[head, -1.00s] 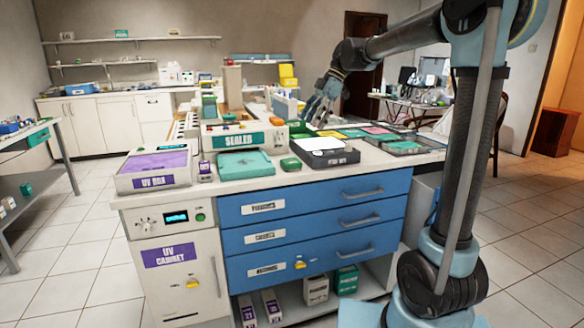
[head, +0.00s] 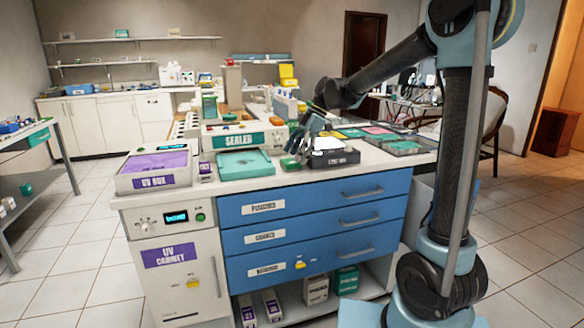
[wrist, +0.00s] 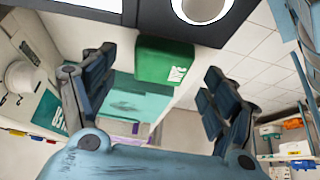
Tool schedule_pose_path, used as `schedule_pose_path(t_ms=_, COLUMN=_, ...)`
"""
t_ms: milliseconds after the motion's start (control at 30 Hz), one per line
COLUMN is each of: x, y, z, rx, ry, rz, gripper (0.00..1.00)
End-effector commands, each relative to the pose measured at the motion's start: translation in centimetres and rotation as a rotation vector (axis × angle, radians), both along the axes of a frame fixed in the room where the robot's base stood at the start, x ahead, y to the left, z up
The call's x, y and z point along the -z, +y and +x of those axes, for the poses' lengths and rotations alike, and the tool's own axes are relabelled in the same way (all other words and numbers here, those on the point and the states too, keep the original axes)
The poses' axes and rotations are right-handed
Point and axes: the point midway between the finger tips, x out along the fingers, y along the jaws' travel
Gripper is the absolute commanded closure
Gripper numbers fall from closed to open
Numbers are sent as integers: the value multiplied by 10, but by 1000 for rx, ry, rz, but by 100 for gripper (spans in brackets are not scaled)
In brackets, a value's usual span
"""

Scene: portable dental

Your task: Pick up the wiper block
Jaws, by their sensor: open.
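A small green block with a pale marking, likely the wiper block, shows in the wrist view (wrist: 164,66) between my two fingers. The marking is too small to read. In the head view the green block (head: 290,163) sits on the counter right of the teal sealer tray, near the front edge. My gripper (head: 298,147) points down just above and behind it. In the wrist view my gripper (wrist: 158,75) is open, with a visible gap between each finger and the block. I cannot tell how far the fingertips are above it.
A dark tray with a white top (head: 330,157) stands close to the right of the block. The sealer (head: 237,141) and its teal tray (head: 245,164) are to the left. A purple UV box (head: 157,171) is farther left. Flat coloured trays (head: 375,132) lie behind right.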

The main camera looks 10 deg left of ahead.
Motion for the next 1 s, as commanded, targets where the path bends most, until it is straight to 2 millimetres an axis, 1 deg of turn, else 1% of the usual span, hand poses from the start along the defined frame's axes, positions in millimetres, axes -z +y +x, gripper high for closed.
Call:
schedule_pose_path(t_ms=100, x=12, y=6, z=-4, rx=0, ry=1, rz=0, gripper=21)
schedule_pose_path(t_ms=200, x=17, y=9, z=-5, rx=1, ry=0, rz=0, gripper=21)
schedule_pose_path(t_ms=433, x=19, y=9, z=-5, rx=1, ry=0, rz=0, gripper=21)
schedule_pose_path(t_ms=467, x=19, y=9, z=-5, rx=1, ry=0, rz=0, gripper=23)
schedule_pose_path(t_ms=500, x=19, y=9, z=-5, rx=1, ry=0, rz=0, gripper=32)
schedule_pose_path(t_ms=567, x=19, y=9, z=-5, rx=1, ry=0, rz=0, gripper=46)
schedule_pose_path(t_ms=600, x=19, y=9, z=-5, rx=1, ry=0, rz=0, gripper=55)
schedule_pose_path(t_ms=667, x=19, y=9, z=-5, rx=1, ry=0, rz=0, gripper=69)
schedule_pose_path(t_ms=700, x=19, y=9, z=-5, rx=1, ry=0, rz=0, gripper=72)
schedule_pose_path(t_ms=1000, x=18, y=9, z=-5, rx=1, ry=0, rz=0, gripper=72)
